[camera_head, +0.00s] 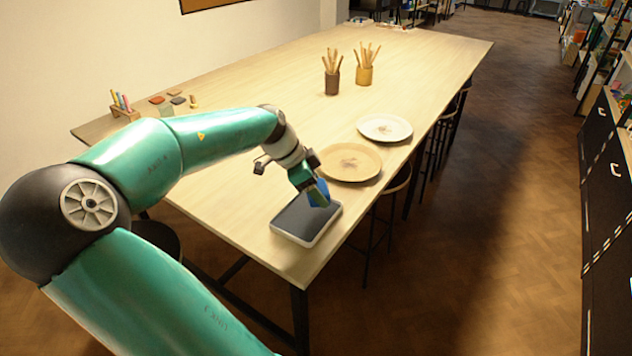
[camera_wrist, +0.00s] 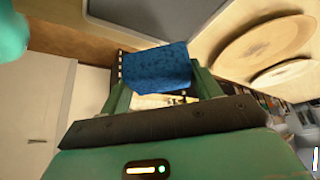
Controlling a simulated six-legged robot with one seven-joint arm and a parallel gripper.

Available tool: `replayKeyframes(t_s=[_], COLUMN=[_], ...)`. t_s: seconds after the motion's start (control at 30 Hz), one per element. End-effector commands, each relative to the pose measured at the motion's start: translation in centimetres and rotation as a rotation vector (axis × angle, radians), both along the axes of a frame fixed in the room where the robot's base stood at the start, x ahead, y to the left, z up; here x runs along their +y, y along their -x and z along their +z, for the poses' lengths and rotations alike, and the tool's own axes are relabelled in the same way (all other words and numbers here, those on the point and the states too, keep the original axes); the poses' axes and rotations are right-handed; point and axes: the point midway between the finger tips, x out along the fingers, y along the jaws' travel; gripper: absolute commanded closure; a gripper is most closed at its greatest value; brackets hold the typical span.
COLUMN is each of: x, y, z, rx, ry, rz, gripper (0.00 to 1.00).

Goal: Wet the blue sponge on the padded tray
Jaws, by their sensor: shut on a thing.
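The padded tray (camera_head: 290,222) lies on the near corner of the wooden table, with a dark grey pad and a pale rim. My gripper (camera_head: 318,194) is over the tray's far right part and is shut on the blue sponge (camera_head: 319,190). In the wrist view the sponge (camera_wrist: 158,68) is a speckled blue block between my two green fingers. I cannot tell from the head view whether the sponge touches the pad.
A tan plate (camera_head: 350,174) and a white plate (camera_head: 384,128) lie just beyond the tray. Two tool-filled cups (camera_head: 332,84) (camera_head: 364,76) stand farther back. A marker holder (camera_head: 122,106) is at the left edge. Stools line the table's right side.

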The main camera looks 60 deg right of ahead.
Motion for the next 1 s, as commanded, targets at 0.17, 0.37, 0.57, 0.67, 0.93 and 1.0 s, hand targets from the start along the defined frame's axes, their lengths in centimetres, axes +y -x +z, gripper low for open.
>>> replayKeyframes(t_s=[0.17, 0.37, 0.57, 0.67, 0.93, 1.0], x=[0.3, 0.4, 0.2, 0.1, -0.1, -0.1], y=[0.1, 0.1, 0.0, -0.1, -0.2, -0.2], z=[-1.3, -3.4, -5.1, -5.6, -5.8, -5.8], rx=[0.001, 0.002, 0.001, 0.000, -0.001, -0.001], ry=[0.000, -0.001, -0.001, 0.000, 0.001, 0.001], rz=[0.001, 0.000, 0.000, 0.000, 0.000, 0.000], gripper=[0.55, 0.55, 0.55, 0.55, 0.55, 0.55])
